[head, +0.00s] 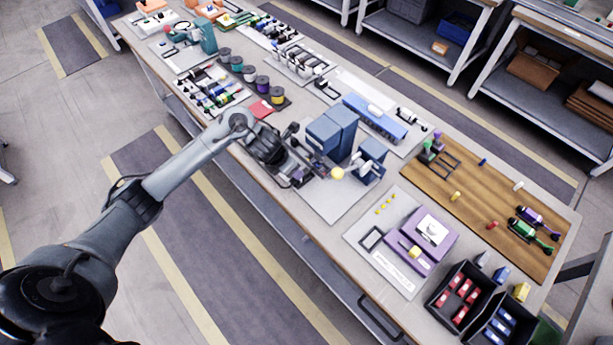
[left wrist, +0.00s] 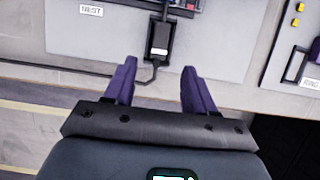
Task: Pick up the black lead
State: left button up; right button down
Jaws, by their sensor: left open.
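The black lead (left wrist: 155,73) shows in the left wrist view. It comes from the bottom end of a small black device with a pale face (left wrist: 160,40) on a light grey board and curves down and left. My left gripper (left wrist: 157,76) is open, with one purple finger on each side of the lead. The fingers look apart from it, and nothing is held between them. In the head view my left gripper (head: 303,177) is over the workbench's near side, where I cannot make out the lead. My right gripper is not in view.
A purple fixture (head: 408,246) and black bins (head: 442,289) are to the right. A "NEST" label (left wrist: 91,11) is at upper left in the wrist view.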

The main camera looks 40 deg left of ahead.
aim_at(311, 170)
pick_arm(q)
jog(key=shift+b+x, duration=1)
jog(key=shift+x, duration=3.2)
jog(key=shift+w, duration=0.15)
grip_shut()
